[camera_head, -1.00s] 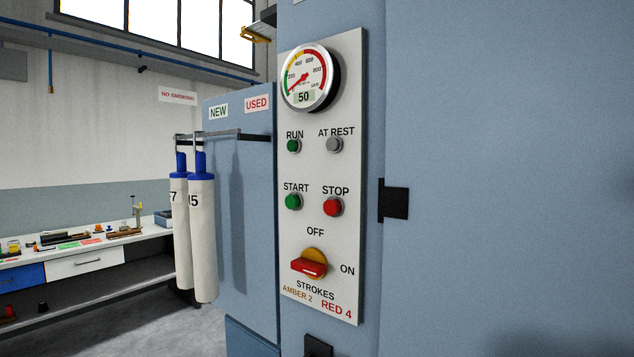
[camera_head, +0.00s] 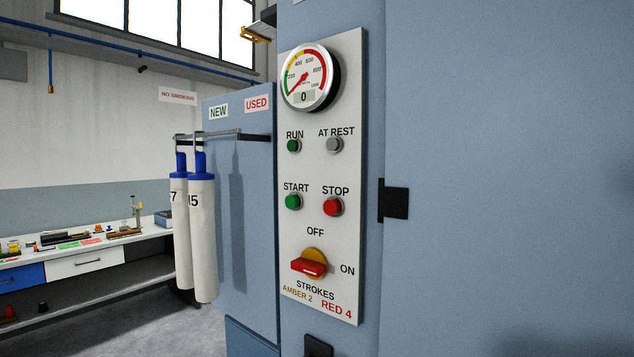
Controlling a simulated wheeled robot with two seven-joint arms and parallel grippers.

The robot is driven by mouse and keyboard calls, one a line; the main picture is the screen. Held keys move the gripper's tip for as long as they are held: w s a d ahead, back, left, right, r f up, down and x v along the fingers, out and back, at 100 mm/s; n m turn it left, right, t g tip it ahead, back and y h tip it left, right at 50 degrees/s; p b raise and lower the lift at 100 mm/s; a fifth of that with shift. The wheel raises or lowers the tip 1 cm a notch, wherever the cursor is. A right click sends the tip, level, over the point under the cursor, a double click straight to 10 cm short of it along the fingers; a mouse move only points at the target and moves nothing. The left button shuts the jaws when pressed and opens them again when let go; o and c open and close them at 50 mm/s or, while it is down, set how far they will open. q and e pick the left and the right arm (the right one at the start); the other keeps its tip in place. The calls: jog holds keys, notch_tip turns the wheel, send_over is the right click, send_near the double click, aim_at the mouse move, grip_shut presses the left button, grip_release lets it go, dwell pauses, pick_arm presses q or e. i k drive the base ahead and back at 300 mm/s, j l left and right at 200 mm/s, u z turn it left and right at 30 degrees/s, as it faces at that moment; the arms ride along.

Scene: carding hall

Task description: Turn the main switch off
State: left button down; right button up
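The main switch (camera_head: 309,266) is a red handle on a round yellow plate, low on the white control panel (camera_head: 345,110). Its handle lies roughly level, in line with the ON label (camera_head: 347,269). The OFF label (camera_head: 315,231) is above the switch. A green START button (camera_head: 293,202) and a red STOP button (camera_head: 332,207) sit above that. The RUN lamp (camera_head: 293,146) is dark green and the AT REST lamp (camera_head: 334,145) is grey. The round gauge (camera_head: 308,78) at the top has a digital readout of 0. Neither gripper is in view.
Two white sleeves with blue tops (camera_head: 201,235) hang from a rail left of the panel. A black latch (camera_head: 394,201) sticks out from the blue machine at right. A workbench (camera_head: 80,257) with tools stands at far left. The space before the panel looks clear.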

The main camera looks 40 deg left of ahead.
aim_at(312, 263)
jog(key=u, duration=1.3)
